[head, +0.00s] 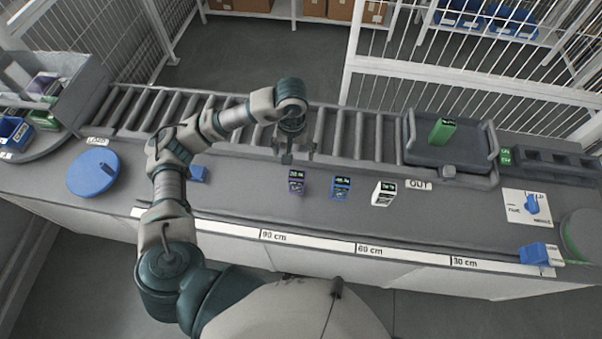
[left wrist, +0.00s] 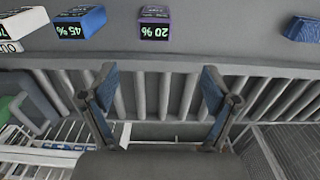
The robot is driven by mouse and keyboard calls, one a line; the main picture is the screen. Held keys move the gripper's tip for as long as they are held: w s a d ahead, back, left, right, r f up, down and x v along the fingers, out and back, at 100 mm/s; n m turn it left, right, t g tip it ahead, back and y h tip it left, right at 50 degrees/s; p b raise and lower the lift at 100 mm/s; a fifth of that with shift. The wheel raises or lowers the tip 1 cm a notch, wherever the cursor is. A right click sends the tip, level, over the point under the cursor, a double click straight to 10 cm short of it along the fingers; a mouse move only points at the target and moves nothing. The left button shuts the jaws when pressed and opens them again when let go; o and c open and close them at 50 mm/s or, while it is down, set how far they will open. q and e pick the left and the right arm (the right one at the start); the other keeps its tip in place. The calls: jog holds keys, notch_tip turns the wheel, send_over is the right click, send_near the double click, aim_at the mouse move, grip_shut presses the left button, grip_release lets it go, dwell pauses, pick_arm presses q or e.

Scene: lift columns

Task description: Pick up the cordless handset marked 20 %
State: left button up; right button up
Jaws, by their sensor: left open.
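The purple handset (head: 296,182) stands on the grey counter in front of the roller conveyor. In the left wrist view it (left wrist: 154,22) is at the top centre, and its screen reads 20 %. My left gripper (head: 293,157) is open and empty, just behind the purple handset on its conveyor side, apart from it. In the left wrist view the two blue-padded fingers (left wrist: 158,82) are spread over the rollers. A blue handset (head: 341,187) marked 45 % (left wrist: 80,22) stands to the right in the head view, then a white handset (head: 384,193). My right gripper is not in view.
A dark tray (head: 450,155) with a green handset (head: 441,132) sits on the conveyor's right end. A blue round disc (head: 93,173) and a small blue block (head: 198,173) are at the left. The counter in front of the handsets is clear.

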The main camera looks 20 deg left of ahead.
pick_arm(q)
jog(key=p, duration=0.1)
send_over(295, 174)
jog(key=f, duration=0.6)
jog(key=shift+s+d+f, duration=0.2)
jog(key=shift+d, duration=0.05)
jog(key=f, duration=0.2)
jog(key=f+p, duration=0.1)
jog(key=f, duration=0.1)
jog(key=shift+w+a+f, duration=0.1)
jog(key=shift+w+f, duration=0.1)
jog(key=shift+f, duration=0.1)
jog(key=shift+a+f, duration=0.1)
jog(key=shift+f, duration=0.5)
notch_tip(295, 174, down, 4)
jog(key=shift+w+r+p, duration=0.1)
jog(key=shift+r+p, duration=0.05)
jog(key=shift+p, duration=0.65)
jog(key=shift+d+f, duration=0.3)
jog(key=shift+f, duration=0.25)
jog(key=shift+a, duration=0.1)
jog(key=c, duration=1.4)
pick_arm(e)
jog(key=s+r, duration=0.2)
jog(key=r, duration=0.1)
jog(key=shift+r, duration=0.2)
